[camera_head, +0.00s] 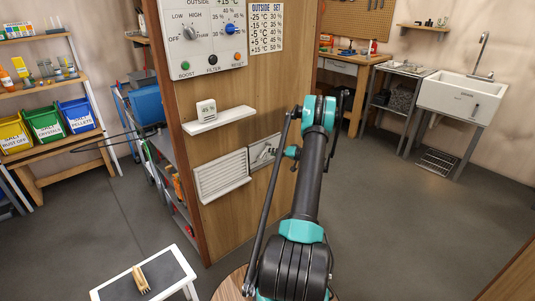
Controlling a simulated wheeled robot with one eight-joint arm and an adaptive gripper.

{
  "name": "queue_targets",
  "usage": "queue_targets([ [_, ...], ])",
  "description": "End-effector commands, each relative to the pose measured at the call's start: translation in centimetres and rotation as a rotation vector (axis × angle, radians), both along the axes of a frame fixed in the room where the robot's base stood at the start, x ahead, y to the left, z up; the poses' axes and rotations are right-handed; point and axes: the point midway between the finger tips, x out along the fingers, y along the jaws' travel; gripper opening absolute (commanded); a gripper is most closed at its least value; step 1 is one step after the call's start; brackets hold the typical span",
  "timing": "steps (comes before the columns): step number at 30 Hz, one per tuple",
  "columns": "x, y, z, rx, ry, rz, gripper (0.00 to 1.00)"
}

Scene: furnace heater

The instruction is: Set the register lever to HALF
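The white louvred register (221,175) is on the wooden panel, low and left of my arm. Beside it on the right is a grey plate (259,156) with what looks like a light lever (265,151) on it. Its markings are too small to read, so I cannot tell its setting. My black and teal arm rises in front of the panel and covers the area right of this plate. My gripper is mostly hidden behind the arm; a small teal and dark part shows near the plate's right edge. I cannot tell its opening or any contact.
A control panel (207,36) with knobs and buttons is above, and a white shelf (219,120) with a small display sits between. A small table (112,290) stands front left. A sink (461,96) is at the right back. The floor right of my arm is clear.

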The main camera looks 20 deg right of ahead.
Motion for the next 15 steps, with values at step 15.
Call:
queue_targets([
  [15,2.9,2.1,-1.0,0.000,0.000,-0.001,0.34],
])
